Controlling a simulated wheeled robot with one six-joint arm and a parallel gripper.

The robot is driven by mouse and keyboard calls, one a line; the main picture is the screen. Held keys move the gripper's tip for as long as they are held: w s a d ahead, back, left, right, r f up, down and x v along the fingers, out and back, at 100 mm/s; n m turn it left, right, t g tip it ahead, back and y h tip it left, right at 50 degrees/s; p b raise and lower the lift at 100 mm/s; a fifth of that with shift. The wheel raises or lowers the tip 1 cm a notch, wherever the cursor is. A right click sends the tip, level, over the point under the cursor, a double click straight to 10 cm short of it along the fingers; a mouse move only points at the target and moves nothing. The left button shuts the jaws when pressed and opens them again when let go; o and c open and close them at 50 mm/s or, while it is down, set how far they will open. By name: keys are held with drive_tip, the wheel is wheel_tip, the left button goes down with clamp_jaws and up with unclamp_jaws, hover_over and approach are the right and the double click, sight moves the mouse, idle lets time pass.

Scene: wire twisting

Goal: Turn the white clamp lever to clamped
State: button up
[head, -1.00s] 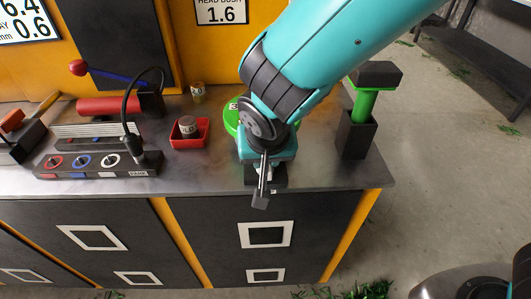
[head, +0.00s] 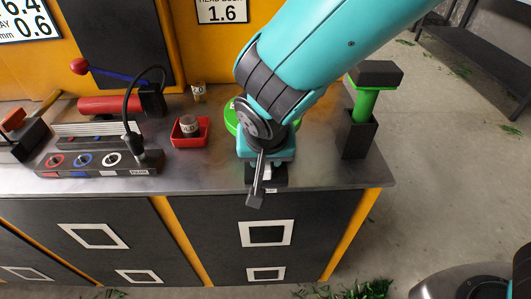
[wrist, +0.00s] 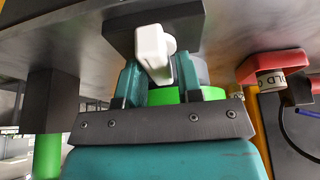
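The white clamp lever (wrist: 154,46) shows at the top centre of the wrist view, in front of a dark block (wrist: 190,28). My gripper (wrist: 160,74) has its two teal fingers apart, one on each side of the lever's lower end. A small gap seems to show beside the lever, and I cannot tell whether either finger touches it. The clamp's set position cannot be read.
A green round part (head: 231,117) sits just behind my wrist. A red tray (head: 204,132) with a small pot stands to the left. A dark holder with a green-handled tool (head: 366,105) stands close on the right. A control box with a cable (head: 100,162) lies further left.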

drive_tip(key=p+v, duration=0.1)
drive_tip(key=v, duration=1.6)
drive_tip(key=shift+s+r+p, duration=0.15)
drive_tip(key=shift+p, duration=0.25)
drive_tip(key=s+d+r+n+g+y+p, duration=0.4)
drive_tip(key=s+d+r+n+p, duration=0.3)
drive_tip(key=d, duration=0.5)
drive_tip(key=shift+s+r+n+p, duration=0.3)
drive_tip(key=shift+s+r+p, duration=0.25)
drive_tip(key=shift+s+p, duration=0.45)
drive_tip(key=shift+s, duration=0.1)
